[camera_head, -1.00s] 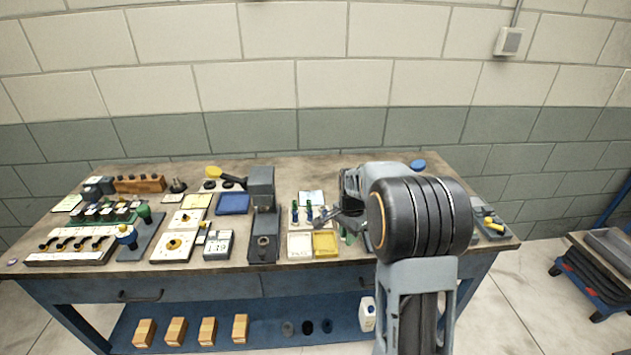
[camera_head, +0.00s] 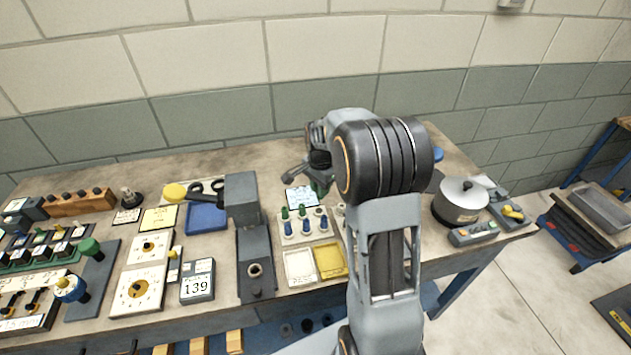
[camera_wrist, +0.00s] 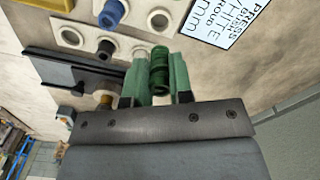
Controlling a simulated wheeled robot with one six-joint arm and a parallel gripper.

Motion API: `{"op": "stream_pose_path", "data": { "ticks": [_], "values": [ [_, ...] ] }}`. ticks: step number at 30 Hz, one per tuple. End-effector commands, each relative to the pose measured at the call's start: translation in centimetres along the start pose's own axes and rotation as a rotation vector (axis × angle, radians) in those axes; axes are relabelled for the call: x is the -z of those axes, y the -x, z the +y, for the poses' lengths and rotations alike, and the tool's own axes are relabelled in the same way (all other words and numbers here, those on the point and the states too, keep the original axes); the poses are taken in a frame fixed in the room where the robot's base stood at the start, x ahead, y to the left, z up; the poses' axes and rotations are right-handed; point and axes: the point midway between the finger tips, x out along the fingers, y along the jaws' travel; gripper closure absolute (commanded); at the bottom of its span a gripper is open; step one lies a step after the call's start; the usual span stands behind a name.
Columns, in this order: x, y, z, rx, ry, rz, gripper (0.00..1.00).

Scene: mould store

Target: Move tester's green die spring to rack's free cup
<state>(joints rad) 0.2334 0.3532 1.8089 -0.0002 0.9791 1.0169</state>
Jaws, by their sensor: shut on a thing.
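The green die spring (camera_wrist: 160,72) is upright between the green fingers of my gripper (camera_wrist: 158,82), which is shut on it. In the head view my gripper (camera_head: 319,187) is behind the rack, by the white card, partly hidden by my arm. The rack (camera_head: 294,240) is a pale plate with white cups and several green and blue springs. In the wrist view several rack cups show beyond the fingers, one with a blue spring (camera_wrist: 112,13); some look empty. The tester (camera_head: 241,197) is a grey press-like stand left of the rack, with a lower cup (camera_head: 254,270).
A white tray (camera_head: 299,267) and a yellow tray (camera_head: 330,260) lie in front of the rack. A printed card (camera_head: 302,196) lies behind it. A lidded metal pot (camera_head: 460,203) stands at right. A blue tray (camera_head: 207,217) and gauge plates fill the left.

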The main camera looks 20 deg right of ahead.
Motion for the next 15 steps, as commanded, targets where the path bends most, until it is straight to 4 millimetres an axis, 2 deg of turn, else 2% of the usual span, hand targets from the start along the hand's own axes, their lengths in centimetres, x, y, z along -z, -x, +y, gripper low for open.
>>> {"op": "stream_pose_path", "data": {
  "ticks": [15],
  "values": [
    [-0.2, -3.5, -0.1, -0.001, 0.005, 0.0, 1.0]
  ]
}}
